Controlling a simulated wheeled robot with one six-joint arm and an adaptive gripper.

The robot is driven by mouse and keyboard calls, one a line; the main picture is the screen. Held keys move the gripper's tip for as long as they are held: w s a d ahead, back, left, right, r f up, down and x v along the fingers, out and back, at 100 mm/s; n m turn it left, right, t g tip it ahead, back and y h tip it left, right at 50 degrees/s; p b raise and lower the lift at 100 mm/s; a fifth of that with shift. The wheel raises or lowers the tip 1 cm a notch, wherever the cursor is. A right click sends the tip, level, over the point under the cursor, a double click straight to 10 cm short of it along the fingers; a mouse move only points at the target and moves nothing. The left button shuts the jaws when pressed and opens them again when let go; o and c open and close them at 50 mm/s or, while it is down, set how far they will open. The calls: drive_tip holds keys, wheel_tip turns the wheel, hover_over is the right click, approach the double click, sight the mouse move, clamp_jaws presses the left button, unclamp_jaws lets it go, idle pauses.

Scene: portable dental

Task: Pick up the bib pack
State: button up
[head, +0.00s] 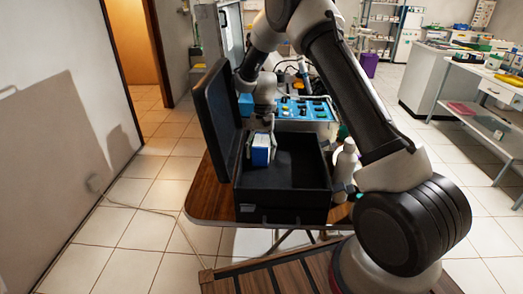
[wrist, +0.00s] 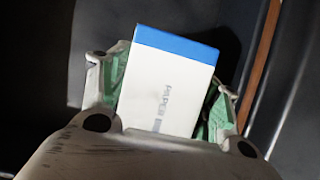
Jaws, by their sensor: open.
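The bib pack is most likely the white and blue box (head: 261,157) standing in the left part of the open black case (head: 282,207). In the wrist view the box (wrist: 168,80) shows a white face with small dark print and a blue edge at its far end. My gripper (head: 262,140) reaches down into the case from above. In the wrist view my gripper (wrist: 164,96) is open, with one green-padded finger on each side of the box. The box lies between the fingers, and its near end is hidden by the gripper body. I cannot tell whether the pads touch it.
The case lid (head: 214,120) stands raised at the left, close to my gripper. The case sits on a wooden table (head: 199,200). A white bottle (head: 346,165) stands right of the case. A blue control panel (head: 305,109) is behind. The case's right part looks empty.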

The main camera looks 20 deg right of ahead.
drive_tip(key=shift+f, duration=0.25)
idle(0.5)
drive_tip(key=c, duration=0.7)
